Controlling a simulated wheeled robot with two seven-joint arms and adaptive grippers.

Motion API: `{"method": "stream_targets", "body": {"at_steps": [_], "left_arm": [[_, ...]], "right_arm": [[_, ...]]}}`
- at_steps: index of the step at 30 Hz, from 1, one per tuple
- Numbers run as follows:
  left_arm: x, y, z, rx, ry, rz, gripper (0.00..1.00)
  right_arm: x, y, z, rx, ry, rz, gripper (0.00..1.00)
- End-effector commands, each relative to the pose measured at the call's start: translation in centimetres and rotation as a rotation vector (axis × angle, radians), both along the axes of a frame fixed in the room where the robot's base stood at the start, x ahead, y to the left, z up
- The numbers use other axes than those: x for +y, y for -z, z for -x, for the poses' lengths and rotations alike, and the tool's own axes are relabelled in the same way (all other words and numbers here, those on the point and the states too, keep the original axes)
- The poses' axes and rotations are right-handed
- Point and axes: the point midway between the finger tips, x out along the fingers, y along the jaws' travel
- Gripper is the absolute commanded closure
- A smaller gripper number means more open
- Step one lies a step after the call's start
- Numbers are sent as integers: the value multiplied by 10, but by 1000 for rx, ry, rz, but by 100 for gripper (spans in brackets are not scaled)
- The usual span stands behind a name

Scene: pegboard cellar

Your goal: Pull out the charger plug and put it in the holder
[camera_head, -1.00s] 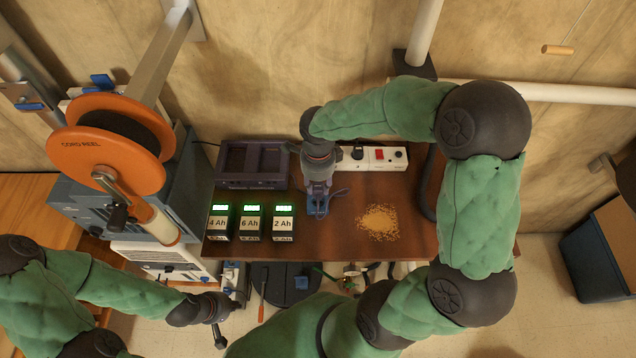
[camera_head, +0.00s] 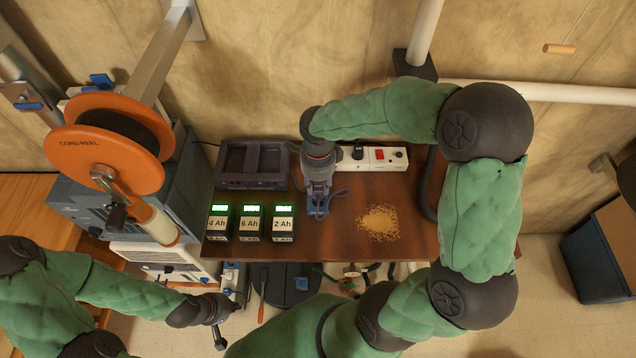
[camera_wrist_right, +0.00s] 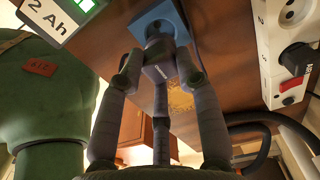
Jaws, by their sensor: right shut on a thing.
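My right gripper (camera_head: 318,204) points down at the front middle of the bench, shut on the grey charger plug (camera_wrist_right: 157,72). The plug sits between the fingertips in the right wrist view. The blue holder (camera_wrist_right: 141,24) is right at the plug's far end; I cannot tell how deep the plug sits in it. In the head view the holder is mostly covered by the gripper. A thin cord (camera_head: 339,194) loops beside the fingers. The power strip (camera_head: 399,164) lies at the back, with a black plug (camera_wrist_right: 296,59) and a red switch. My left gripper (camera_head: 219,337) hangs low left, its jaws unclear.
A dark charger dock (camera_head: 222,183) stands at the back left. Several battery packs (camera_head: 282,229) with green displays stand left of the right gripper. Tan crumbs (camera_head: 379,223) lie to its right. An orange cord reel (camera_head: 78,151) stands further left.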

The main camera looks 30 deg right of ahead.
Motion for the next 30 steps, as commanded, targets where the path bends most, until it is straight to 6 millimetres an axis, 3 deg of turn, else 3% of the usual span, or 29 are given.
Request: {"method": "stream_targets", "body": {"at_steps": [30], "left_arm": [[0, 10, 0, 0, 0, 0, 100]], "right_arm": [[0, 5, 0, 0, 0, 0, 100]]}}
